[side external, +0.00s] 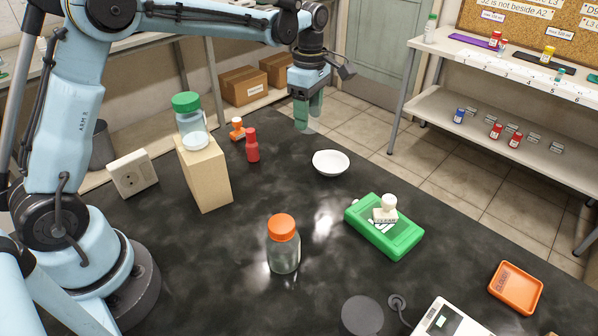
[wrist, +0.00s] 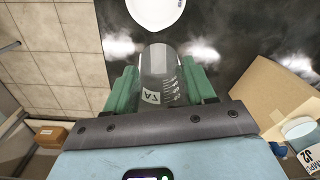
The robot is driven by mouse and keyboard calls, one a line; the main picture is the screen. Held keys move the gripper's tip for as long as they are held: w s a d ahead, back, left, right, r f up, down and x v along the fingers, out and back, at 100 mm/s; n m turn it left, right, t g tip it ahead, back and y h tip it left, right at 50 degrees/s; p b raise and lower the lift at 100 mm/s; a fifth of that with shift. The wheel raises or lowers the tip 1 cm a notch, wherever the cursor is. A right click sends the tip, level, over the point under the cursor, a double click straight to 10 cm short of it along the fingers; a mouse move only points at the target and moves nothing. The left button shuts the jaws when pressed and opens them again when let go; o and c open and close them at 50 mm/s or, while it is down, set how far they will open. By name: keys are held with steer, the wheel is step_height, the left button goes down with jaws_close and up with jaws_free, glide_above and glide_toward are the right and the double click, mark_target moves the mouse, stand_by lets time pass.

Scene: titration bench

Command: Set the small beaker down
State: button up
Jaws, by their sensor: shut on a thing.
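My gripper (side external: 307,110) is at the far edge of the black bench, left of the white dish. In the wrist view my gripper (wrist: 160,90) has its green fingers on both sides of a small clear beaker (wrist: 160,66) and is shut on it. The beaker bears a label reading A2 and a printed scale. In the side view most of the beaker is hidden by the fingers, and only a faint pale part shows below them. I cannot tell from the pictures whether its base touches the bench.
A white dish (side external: 331,163) is right of my gripper.

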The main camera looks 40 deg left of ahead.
steer(key=w+a+f, duration=0.1)
steer(key=a, duration=0.1)
steer(key=w+a+f, duration=0.1)
steer(key=a+f, duration=0.1)
steer(key=a, duration=0.1)
steer(key=a+f, duration=0.1)
steer(key=a, duration=0.1)
steer(key=shift+w+a+f, duration=0.2)
steer(key=shift+w+f, duration=0.2)
steer(key=shift+f, duration=2)
steer(key=shift+f, duration=0.15)
steer(key=o, duration=1)
